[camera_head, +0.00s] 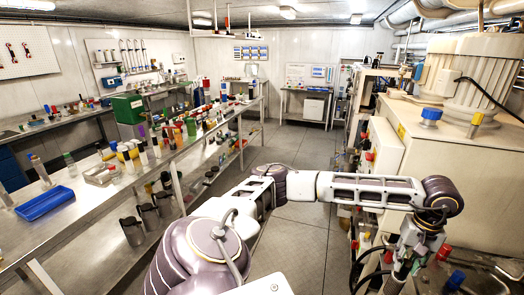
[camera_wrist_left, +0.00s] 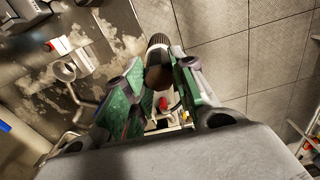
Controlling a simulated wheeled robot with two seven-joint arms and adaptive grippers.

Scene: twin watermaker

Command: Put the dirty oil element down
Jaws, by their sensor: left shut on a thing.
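My left arm reaches across to the right in the head view, and my left gripper (camera_head: 400,266) points down beside the machinery there. In the left wrist view its green-padded fingers (camera_wrist_left: 160,64) are shut on a dark brown cylinder with a black ridged end, which looks like the dirty oil element (camera_wrist_left: 158,76). My right gripper is not in view.
A long steel bench (camera_head: 85,218) on the left carries a blue tray (camera_head: 45,203) and many bottles and cylinders. Pale machine housings (camera_head: 465,165) with pipes and hoses crowd the right. The tiled floor (camera_head: 300,150) between them is clear. Stained metal (camera_wrist_left: 75,60) shows in the wrist view.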

